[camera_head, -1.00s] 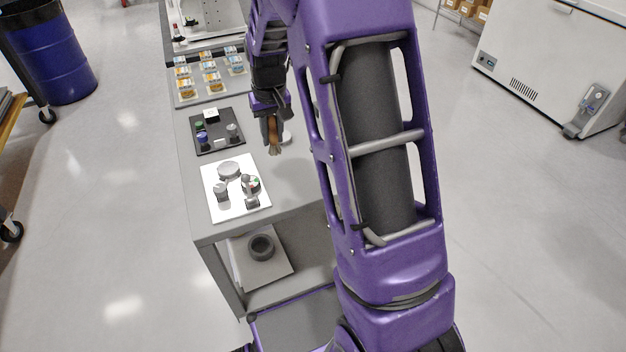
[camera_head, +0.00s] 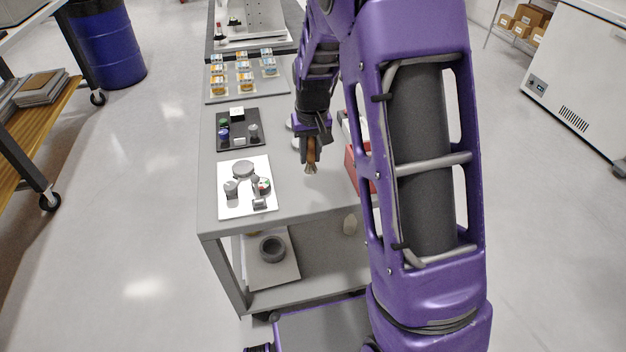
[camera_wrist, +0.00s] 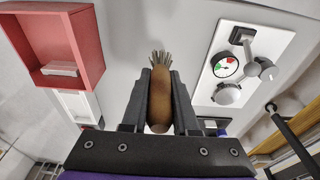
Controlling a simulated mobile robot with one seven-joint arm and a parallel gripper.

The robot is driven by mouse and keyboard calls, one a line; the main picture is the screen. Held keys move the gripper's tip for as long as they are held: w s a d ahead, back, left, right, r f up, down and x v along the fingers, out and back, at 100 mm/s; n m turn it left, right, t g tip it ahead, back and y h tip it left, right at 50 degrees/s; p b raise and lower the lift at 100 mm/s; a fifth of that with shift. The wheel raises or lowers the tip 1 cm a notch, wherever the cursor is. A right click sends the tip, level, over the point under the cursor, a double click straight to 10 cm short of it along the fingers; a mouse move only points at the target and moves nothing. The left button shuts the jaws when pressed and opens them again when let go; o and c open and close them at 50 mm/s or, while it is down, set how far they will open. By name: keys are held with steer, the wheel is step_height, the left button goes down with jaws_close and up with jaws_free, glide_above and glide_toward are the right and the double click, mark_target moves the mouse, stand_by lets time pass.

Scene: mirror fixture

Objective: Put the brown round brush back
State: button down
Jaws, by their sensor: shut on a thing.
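The brown round brush (camera_head: 311,156) is held in my gripper (camera_head: 312,146), above the grey table top. In the wrist view the brush (camera_wrist: 160,100) has a brown rounded handle between the two dark fingers of my gripper (camera_wrist: 160,95). Its pale bristles point away from the gripper, and downward in the head view. A red box (camera_head: 355,168) stands to the right of the gripper, partly hidden by my arm. It shows as an open red box (camera_wrist: 88,48) at the upper left of the wrist view, with a light block inside.
A white plate with a gauge and knobs (camera_head: 228,208) lies at the table's near left. A black tray with small parts (camera_head: 222,138) is behind it, then a board of orange and blue items (camera_head: 228,95). Bare table top (camera_head: 300,200) lies in front of the brush.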

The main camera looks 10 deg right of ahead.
mark_target(312, 142)
steer(key=shift+f, duration=3.3)
steer(key=shift+f+b, duration=0.15)
steer(key=shift+b, duration=0.15)
steer(key=shift+f, duration=0.15)
steer(key=c, duration=0.7)
jaws_free()
steer(key=r, duration=0.4)
steer(key=s+r+p, duration=0.1)
steer(key=r, duration=0.7)
steer(key=shift+s+r, duration=0.25)
steer(key=shift+s, duration=0.15)
